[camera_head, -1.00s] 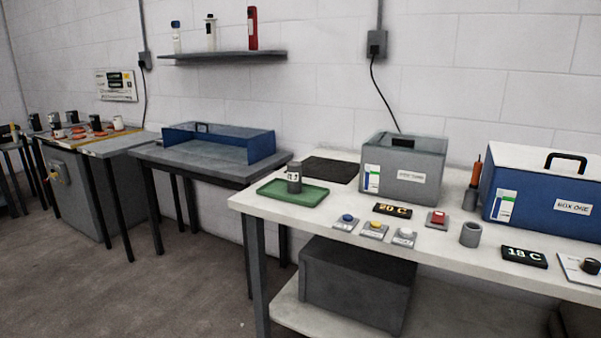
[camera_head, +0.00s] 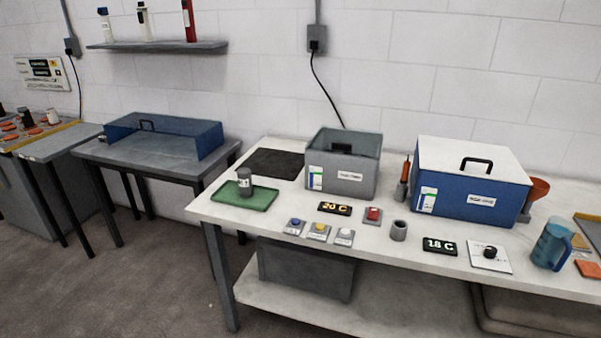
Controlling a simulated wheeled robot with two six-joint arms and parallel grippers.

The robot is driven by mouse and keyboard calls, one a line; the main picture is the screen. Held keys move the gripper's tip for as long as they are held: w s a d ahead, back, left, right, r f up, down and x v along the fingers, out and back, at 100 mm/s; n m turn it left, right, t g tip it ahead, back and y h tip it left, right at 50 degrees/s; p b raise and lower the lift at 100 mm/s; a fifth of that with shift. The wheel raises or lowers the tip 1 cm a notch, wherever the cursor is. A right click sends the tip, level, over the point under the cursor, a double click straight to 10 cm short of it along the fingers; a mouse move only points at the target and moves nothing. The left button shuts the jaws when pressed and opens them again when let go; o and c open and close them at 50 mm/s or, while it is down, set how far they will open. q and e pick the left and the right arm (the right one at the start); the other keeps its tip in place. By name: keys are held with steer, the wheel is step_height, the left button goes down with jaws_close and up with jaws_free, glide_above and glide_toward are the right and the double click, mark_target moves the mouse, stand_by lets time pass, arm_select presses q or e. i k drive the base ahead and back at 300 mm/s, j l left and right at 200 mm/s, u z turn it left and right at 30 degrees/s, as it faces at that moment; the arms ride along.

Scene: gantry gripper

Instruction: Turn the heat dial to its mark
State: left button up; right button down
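The heat dial (camera_head: 490,253) is a black round knob on a white square plate (camera_head: 476,262) on the white table, right of the black display reading 18 C (camera_head: 440,246). There are small marks on the plate, too small to read, so I cannot tell where the knob points. Behind the dial stands a blue box with a white lid (camera_head: 466,188) and a black handle. Neither of my grippers shows in this view.
The white table (camera_head: 378,273) also carries a grey open box (camera_head: 345,181), a 20 C display (camera_head: 334,208), several button plates, a grey cup (camera_head: 398,230), a green tray (camera_head: 233,202) and a blue jug (camera_head: 551,244). The jug stands right of the dial. Open floor lies in front.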

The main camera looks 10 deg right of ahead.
mark_target(490, 252)
steer(key=z, duration=1.55)
